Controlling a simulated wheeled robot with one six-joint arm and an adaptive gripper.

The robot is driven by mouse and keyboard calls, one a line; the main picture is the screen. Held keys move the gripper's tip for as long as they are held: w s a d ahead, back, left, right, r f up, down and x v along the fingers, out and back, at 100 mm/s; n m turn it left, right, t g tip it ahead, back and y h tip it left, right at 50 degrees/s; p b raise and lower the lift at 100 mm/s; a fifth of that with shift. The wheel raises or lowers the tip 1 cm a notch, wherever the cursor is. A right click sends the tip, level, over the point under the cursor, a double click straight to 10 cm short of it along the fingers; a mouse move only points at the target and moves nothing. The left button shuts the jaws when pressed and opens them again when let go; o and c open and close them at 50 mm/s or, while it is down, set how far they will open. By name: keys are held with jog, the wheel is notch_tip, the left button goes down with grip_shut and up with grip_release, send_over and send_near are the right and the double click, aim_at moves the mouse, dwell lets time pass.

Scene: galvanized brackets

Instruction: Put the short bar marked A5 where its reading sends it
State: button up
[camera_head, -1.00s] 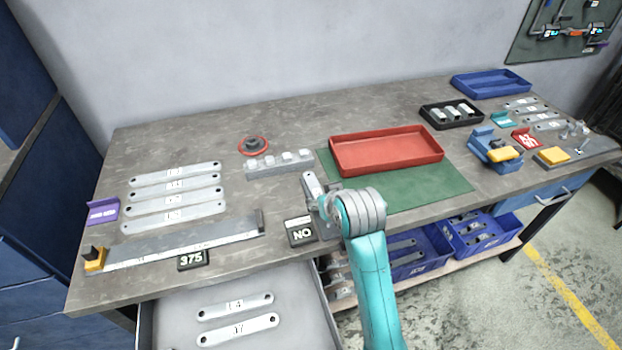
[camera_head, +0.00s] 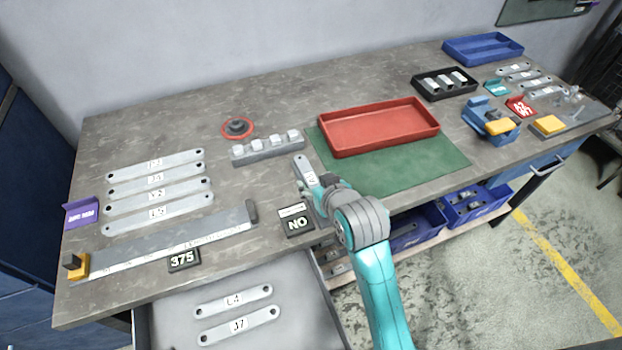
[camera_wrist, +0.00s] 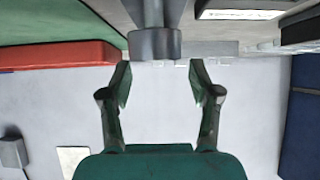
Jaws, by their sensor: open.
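A short grey bar (camera_head: 306,172) with a pale label lies on the bench just behind the NO display (camera_head: 296,220); its marking is too small to read. My gripper (camera_head: 322,196) is low beside the bar's near end, and my wrist partly hides that area. In the wrist view my gripper (camera_wrist: 160,85) has its two fingers apart with nothing between them. A grey round post (camera_wrist: 155,44) shows beyond the fingertips. I cannot tell whether the fingers touch the bar. The red tray (camera_head: 333,151) on the green mat (camera_head: 430,165) is to the right.
Several long labelled bars (camera_head: 158,180) lie left, by a purple tag (camera_head: 81,212). A steel rule (camera_head: 170,245) has a display (camera_head: 183,259) reading 375. An open drawer (camera_head: 180,318) holds two bars. Behind stand a grey block row (camera_head: 268,152) and red-rimmed knob (camera_head: 238,128).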

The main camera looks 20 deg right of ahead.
aim_at(312, 180)
jog(key=shift+f+x, duration=0.25)
jog(key=shift+x, duration=2.35)
jog(key=shift+s, duration=0.15)
grip_shut()
